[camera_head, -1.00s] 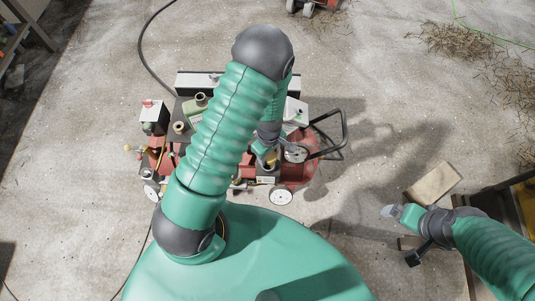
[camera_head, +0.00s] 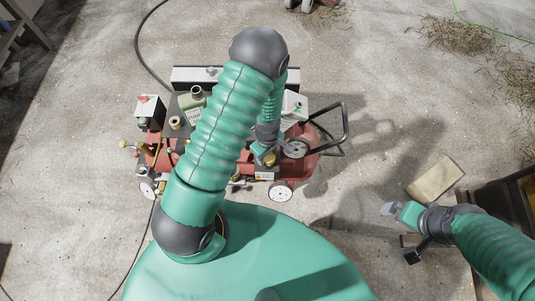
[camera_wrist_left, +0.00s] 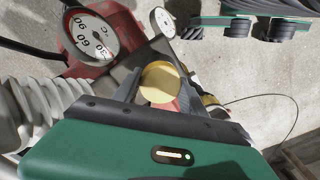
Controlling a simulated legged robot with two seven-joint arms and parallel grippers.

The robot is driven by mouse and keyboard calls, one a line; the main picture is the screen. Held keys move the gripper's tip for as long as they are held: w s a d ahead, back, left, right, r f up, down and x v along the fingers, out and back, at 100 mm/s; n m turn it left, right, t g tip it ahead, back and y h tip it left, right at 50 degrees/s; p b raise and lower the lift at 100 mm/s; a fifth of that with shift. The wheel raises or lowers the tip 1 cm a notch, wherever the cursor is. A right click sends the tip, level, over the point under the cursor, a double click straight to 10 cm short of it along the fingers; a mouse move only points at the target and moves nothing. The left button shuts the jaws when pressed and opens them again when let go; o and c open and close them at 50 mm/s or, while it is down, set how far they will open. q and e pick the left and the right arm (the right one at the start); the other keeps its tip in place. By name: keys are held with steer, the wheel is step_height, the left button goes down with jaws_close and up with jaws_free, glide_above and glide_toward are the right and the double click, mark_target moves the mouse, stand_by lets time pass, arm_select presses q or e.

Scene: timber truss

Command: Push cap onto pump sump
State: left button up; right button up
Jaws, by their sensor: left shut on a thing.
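The pump is a red wheeled machine (camera_head: 306,165) on the concrete floor, in the middle of the head view. My left gripper (camera_head: 266,156) reaches down to its right part, beside a white dial. In the left wrist view, the left gripper's dark fingers (camera_wrist_left: 158,88) are shut on a round brass-yellow cap (camera_wrist_left: 160,80). Red metal shows just beyond the cap, but I cannot tell whether they touch. The sump opening is hidden behind the cap and fingers. My right gripper (camera_head: 389,209) is apart from the machine at the right; its fingers are too small to judge.
A gauge with a white face (camera_wrist_left: 94,36) is close to the left gripper. A green can (camera_head: 193,103) and a white box (camera_head: 150,108) sit on the machine. A black hose (camera_head: 138,48) runs behind. A wooden block (camera_head: 435,180) lies near my right gripper. Open floor surrounds the machine.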

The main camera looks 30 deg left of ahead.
arm_select(q)
steer(key=shift+a, duration=0.1)
steer(key=shift+p, duration=0.3)
steer(key=shift+f+b, duration=0.35)
steer(key=shift+f, duration=0.1)
stand_by(0.4)
steer(key=o, duration=1.4)
steer(key=shift+r, duration=0.1)
step_height(320, 180, up, 6)
steer(key=p, duration=0.6)
